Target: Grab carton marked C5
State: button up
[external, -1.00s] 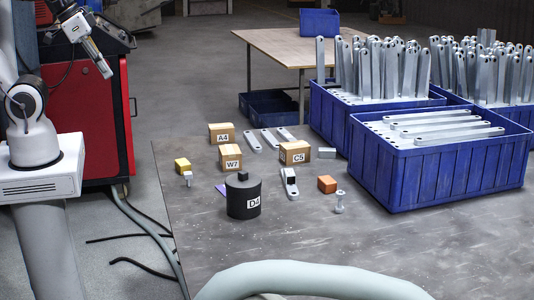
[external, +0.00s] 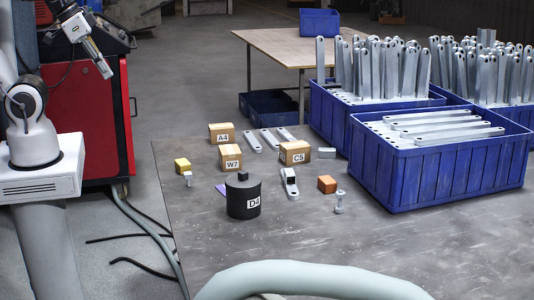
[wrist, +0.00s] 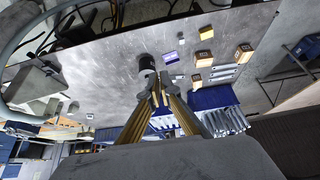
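The carton marked C5 (external: 295,152) is a small brown box with a white label, standing on the dark table in the external view. My gripper (external: 106,71) is high at the upper left, well away from the carton and tilted down to the right. In the wrist view its two fingers (wrist: 156,94) converge toward the tips; whether they touch is unclear. I see nothing held.
Cartons A4 (external: 221,133) and W7 (external: 231,158) stand left of C5. A black cylinder marked D4 (external: 243,198), a yellow block (external: 182,165) and an orange block (external: 327,184) stand nearby. A blue crate of brackets (external: 450,166) is on the right. The front table is partly bare.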

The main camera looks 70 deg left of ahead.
jog(key=o, duration=1.6)
jog(key=m+t+y, duration=0.2)
jog(key=m+t, duration=0.5)
jog(key=m, duration=2.3)
send_over(288, 145)
jog(key=s+d, duration=0.2)
jog(key=s, duration=0.4)
notch_tip(288, 145, down, 23)
jog(key=f+m, duration=0.1)
jog(key=f, duration=0.2)
jog(key=w+a+f+m, duration=0.1)
jog(key=f+m, duration=0.1)
jog(key=f, duration=0.1)
jog(key=f+m, duration=0.1)
jog(key=f, duration=0.2)
jog(key=shift+w+a+t+h, duration=0.2)
jog(key=shift+a+t+h, duration=0.1)
jog(key=shift+t+h, duration=0.1)
jog(key=shift+a+f+m, duration=0.1)
jog(key=shift+f+m, duration=0.5)
jog(key=shift+f, duration=0.05)
